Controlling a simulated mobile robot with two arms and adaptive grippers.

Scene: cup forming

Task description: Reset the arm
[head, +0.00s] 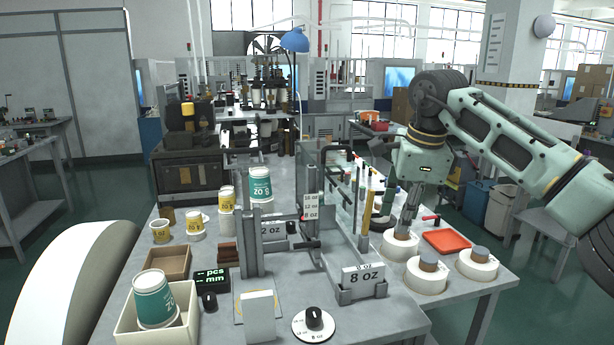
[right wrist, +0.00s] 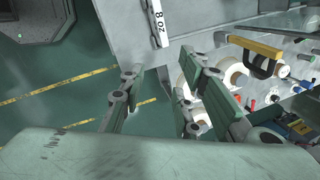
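My right arm comes in from the right in the head view. White rolls (right wrist: 235,72) show beside and behind one finger. My left gripper is not in view.
The table holds an "8 oz" sign (head: 363,279), a black knob (head: 314,318), an orange tray (head: 446,241) and white rolls (head: 426,273). A green-and-white cup (head: 154,300) sits in a cream bin (head: 183,335). Another cup (head: 261,185) stands at the metal fixture. Open floor lies right of the table.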

